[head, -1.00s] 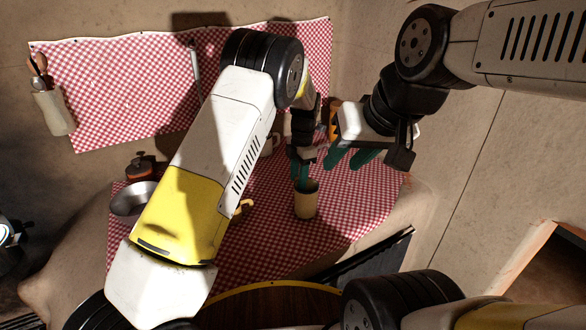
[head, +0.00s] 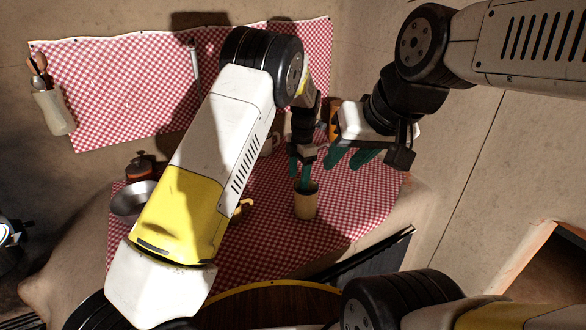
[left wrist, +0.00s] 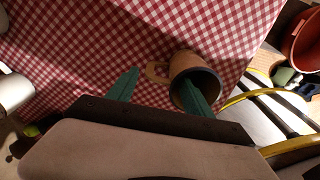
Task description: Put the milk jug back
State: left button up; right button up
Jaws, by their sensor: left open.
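A tan jug-like vessel (head: 306,205) with a side handle stands upright on the red checked cloth; I take it for the milk jug. My left gripper (head: 301,174) is open above it. In the left wrist view my left gripper (left wrist: 160,90) has one finger over or inside the mouth of the jug (left wrist: 188,62). The other finger is apart from it, outside past the handle. My right gripper (head: 352,158) hangs open and empty, to the right and above the jug.
A pale mug (head: 270,143) and a yellow handle (head: 243,207) are partly hidden behind my left arm. A metal bowl (head: 132,200) and a dark-lidded orange pot (head: 140,166) stand at left. A reddish pot (left wrist: 303,42) shows in the wrist view. The cloth (head: 355,205) right of the jug is clear.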

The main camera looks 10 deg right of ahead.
pick_arm(q)
notch_tip(320, 180, up, 11)
jog(key=s+a+r+m+t+h, duration=0.1)
jog(key=s+a+r+m+h, duration=0.1)
jog(key=s+a+r+m, duration=0.45)
jog(key=s+a+r+m+t+h, duration=0.1)
jog(key=s+a+r+m, duration=0.25)
jog(key=a+r, duration=0.5)
jog(key=s+a+m+t, duration=0.2)
jog(key=s+a+m, duration=0.2)
jog(key=s, duration=0.6)
jog(key=s+a+m+t, duration=0.2)
jog(key=s+a+m, duration=0.3)
jog(key=s+m, duration=0.4)
jog(key=shift+s+a+f, duration=0.15)
jog(key=shift+s+f, duration=0.05)
jog(key=shift+s, duration=0.85)
